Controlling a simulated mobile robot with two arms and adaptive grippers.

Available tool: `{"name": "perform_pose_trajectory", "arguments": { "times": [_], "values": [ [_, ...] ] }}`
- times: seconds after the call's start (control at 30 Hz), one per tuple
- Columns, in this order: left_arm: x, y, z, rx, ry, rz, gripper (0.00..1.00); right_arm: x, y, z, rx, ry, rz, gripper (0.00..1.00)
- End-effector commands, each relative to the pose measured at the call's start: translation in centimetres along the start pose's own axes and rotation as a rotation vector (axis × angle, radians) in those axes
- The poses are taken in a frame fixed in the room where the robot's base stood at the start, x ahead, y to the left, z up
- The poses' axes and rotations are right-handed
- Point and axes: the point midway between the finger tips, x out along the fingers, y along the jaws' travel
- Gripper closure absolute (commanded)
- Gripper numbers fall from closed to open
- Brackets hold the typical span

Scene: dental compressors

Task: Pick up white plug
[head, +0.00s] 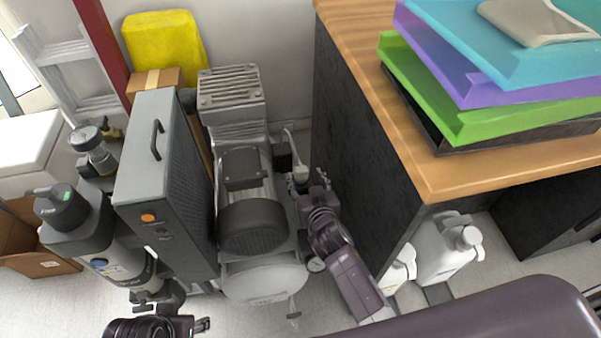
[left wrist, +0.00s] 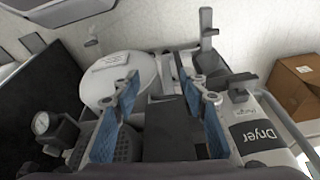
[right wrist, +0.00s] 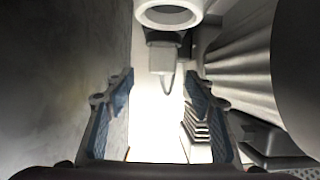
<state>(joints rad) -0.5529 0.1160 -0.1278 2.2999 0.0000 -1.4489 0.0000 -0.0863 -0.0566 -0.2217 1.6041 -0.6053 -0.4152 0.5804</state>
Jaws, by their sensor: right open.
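A white plug (head: 300,173) with a pale cable sits low in the gap between the compressor and the dark desk side. In the right wrist view a whitish plug-like block (right wrist: 163,57) with a thin cable shows ahead, just beyond the fingertips and between them. My right gripper (head: 313,183) reaches into the gap, close to the plug; its fingers (right wrist: 161,82) are open with nothing between them. I cannot tell if it touches the plug. My left gripper (head: 190,312) is in front of the dryer and grey cabinet; its fingers (left wrist: 158,82) are apart and empty.
The compressor (head: 262,279) stands left of my right arm, and the wooden-topped desk (head: 440,178) stands close on its right. The grey cabinet (head: 165,190) and the dryer cylinder (head: 95,235) are at the left. White bottles (head: 447,250) stand under the desk. The gap is narrow.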

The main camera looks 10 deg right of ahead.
Motion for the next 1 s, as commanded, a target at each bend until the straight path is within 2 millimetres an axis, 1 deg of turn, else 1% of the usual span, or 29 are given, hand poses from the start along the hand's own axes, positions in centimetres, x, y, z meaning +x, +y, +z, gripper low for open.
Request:
{"name": "perform_pose_trajectory", "arguments": {
  "times": [0.13, 0.3, 0.33, 0.4, 0.5, 0.73, 0.77, 1.0],
  "values": [
    [-1.3, -0.1, -0.1, -0.001, 0.011, -0.002, 0.6, 1.2, -0.1, 0.1, -0.001, 0.001, 0.0, 0.5],
    [-3.8, -0.2, -0.1, -0.002, 0.023, -0.004, 0.6, 3.1, -0.3, 0.3, -0.002, 0.001, 0.0, 0.5],
    [-4.1, -0.2, -0.1, -0.002, 0.024, -0.004, 0.6, 3.4, -0.3, 0.3, -0.002, 0.001, 0.0, 0.5],
    [-3.6, -0.2, 0.1, -0.002, 0.021, -0.004, 0.6, 4.4, -0.3, 0.3, -0.003, 0.001, 0.0, 0.5],
    [-3.6, -0.2, 0.1, -0.002, 0.022, -0.004, 0.6, 5.1, -0.3, 0.3, -0.002, 0.0, 0.0, 0.5],
    [-3.7, -0.2, 0.1, -0.002, 0.022, -0.004, 0.6, 5.2, -0.3, 0.1, -0.001, 0.0, 0.0, 0.5],
    [-3.7, -0.2, 0.1, -0.002, 0.022, -0.004, 0.6, 5.2, -0.3, 0.2, -0.001, 0.0, 0.0, 0.51],
    [-3.7, -0.2, 0.1, -0.002, 0.022, -0.004, 0.6, 5.2, -0.3, 0.2, -0.001, 0.0, 0.0, 0.78]
  ]
}}
